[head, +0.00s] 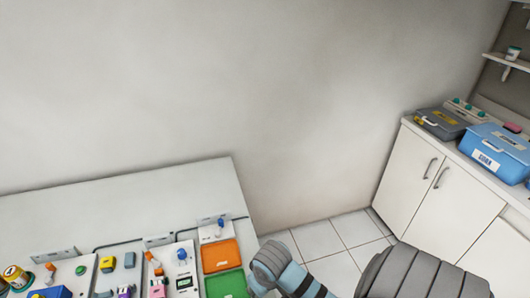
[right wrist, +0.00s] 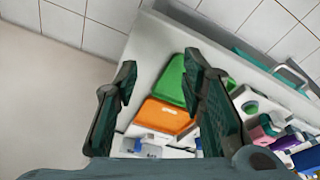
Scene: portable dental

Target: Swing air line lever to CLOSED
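A small white panel with a blue lever-like part (head: 220,224) stands at the back right of the white table, behind the orange tray. A blue part on a white plate (right wrist: 139,146) shows low between my fingers in the right wrist view. Another blue knob (head: 182,254) and an orange lever-like piece (head: 153,260) are on white boards further left. Labels are too small to read, so I cannot tell which is the air line lever or its position. My right gripper (right wrist: 160,75) is open and empty, its fingers wide apart above the table's end. My left gripper is out of view.
An orange tray (head: 220,255) and a green tray (head: 227,284) lie at the table's right end, with several small coloured items to the left. Tiled floor (head: 320,238) separates the table from a white cabinet (head: 415,195) bearing a blue box (head: 495,150).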

